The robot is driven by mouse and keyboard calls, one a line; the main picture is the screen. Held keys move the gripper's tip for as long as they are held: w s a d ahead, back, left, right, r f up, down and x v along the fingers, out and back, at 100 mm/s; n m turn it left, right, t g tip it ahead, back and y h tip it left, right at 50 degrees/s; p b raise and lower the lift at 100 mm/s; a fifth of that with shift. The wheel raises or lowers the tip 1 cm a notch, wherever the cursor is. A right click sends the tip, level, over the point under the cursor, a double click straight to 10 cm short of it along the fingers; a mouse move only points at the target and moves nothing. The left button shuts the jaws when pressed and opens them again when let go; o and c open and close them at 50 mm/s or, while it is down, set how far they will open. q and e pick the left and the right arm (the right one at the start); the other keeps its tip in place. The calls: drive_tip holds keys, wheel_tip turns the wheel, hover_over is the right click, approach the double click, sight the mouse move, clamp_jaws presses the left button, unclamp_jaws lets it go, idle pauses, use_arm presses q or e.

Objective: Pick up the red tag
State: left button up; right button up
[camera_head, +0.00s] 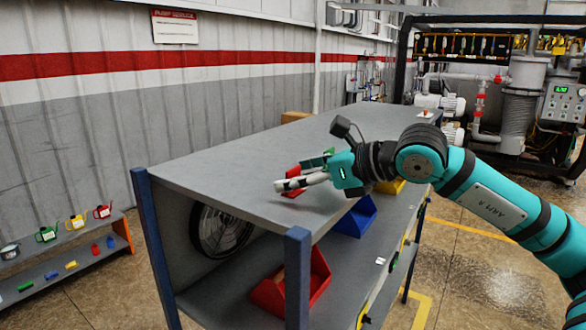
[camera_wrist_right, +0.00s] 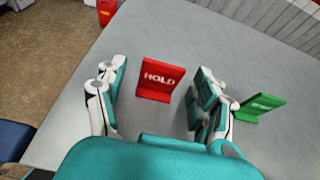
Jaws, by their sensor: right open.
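The red tag (camera_wrist_right: 160,78), an upright plate marked HOLD on a small foot, stands on the grey bench top. In the wrist view it stands between the spread fingers of my right gripper, with gaps on both sides. In the head view my right gripper (camera_head: 291,182) is open low over the bench and partly hides the red tag (camera_head: 292,171). A green tag (camera_wrist_right: 259,106) stands just outside the right-hand finger in the wrist view; it also shows behind the gripper in the head view (camera_head: 316,161). My left gripper is not in view.
The bench top (camera_head: 240,162) is mostly clear. Below its edge are a blue bin (camera_head: 355,218), a yellow bin (camera_head: 390,187) and a red bin (camera_head: 318,278). A low shelf (camera_head: 75,260) with small coloured items stands at left. Furnace equipment (camera_head: 515,110) stands at the back right.

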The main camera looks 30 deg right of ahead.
drive_tip(key=shift+w+a+f, duration=0.1)
drive_tip(key=shift+w+f, duration=0.05)
drive_tip(key=shift+w, duration=0.15)
drive_tip(key=shift+s, duration=0.1)
drive_tip(key=shift+c, duration=0.4)
drive_tip(key=c, duration=0.9)
drive_tip(key=shift+o, duration=0.2)
